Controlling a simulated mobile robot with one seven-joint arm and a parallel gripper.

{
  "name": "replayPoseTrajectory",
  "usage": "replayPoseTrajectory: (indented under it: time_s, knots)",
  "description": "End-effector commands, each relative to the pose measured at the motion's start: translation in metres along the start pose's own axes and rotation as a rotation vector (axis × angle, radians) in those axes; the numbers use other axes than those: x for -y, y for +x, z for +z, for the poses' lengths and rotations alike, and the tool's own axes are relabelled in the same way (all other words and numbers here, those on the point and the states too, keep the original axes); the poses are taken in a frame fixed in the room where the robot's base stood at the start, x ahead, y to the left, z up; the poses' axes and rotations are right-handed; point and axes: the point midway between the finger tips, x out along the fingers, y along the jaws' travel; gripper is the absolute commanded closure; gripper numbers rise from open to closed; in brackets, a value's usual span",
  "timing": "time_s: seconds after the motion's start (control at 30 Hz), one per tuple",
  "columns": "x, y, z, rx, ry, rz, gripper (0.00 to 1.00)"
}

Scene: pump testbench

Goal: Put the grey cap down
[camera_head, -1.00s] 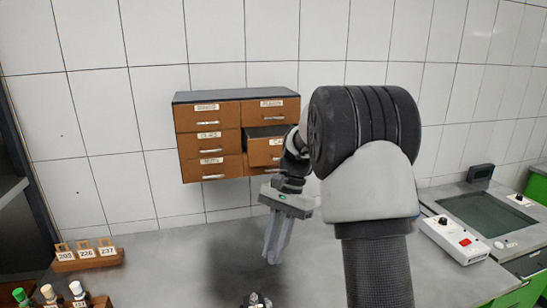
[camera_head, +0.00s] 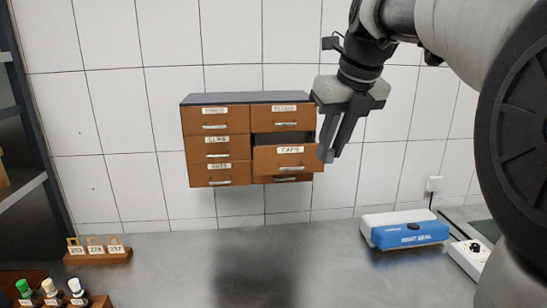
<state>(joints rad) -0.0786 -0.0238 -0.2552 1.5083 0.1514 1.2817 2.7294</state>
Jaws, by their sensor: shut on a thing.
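My gripper (camera_head: 327,155) points down at the right edge of the open drawer labelled CAPS (camera_head: 291,158). Its grey fingers are close together, shut on a small grey thing at the tips, which I take to be the grey cap. The cap can hardly be told from the fingertips. The drawer sticks out of the brown cabinet (camera_head: 216,146) on the wall, and its inside is mostly hidden behind its front. Whether the fingertips touch the drawer I cannot tell.
A blue and white device (camera_head: 405,230) stands on the grey bench (camera_head: 300,265) at the right, with a white switch box (camera_head: 468,257) beside it. Numbered tags stand on a wooden block (camera_head: 98,256) at the left, with small bottles (camera_head: 52,290) in front. The bench middle is clear.

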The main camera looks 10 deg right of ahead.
Motion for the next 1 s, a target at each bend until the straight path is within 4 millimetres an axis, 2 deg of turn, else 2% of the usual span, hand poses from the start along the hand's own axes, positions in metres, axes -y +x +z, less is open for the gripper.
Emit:
replayPoseTrajectory:
  time_s: [0.17, 0.37, 0.47, 1.0]
  knots:
    - [0.000, 0.015, 0.011, 0.105, 0.023, -0.007, 1.00]
    - [0.000, 0.040, 0.035, 0.292, 0.020, -0.007, 1.00]
    - [0.002, 0.043, 0.058, 0.292, 0.018, -0.010, 1.00]
    - [0.005, 0.093, 0.176, 0.291, 0.017, -0.011, 1.00]
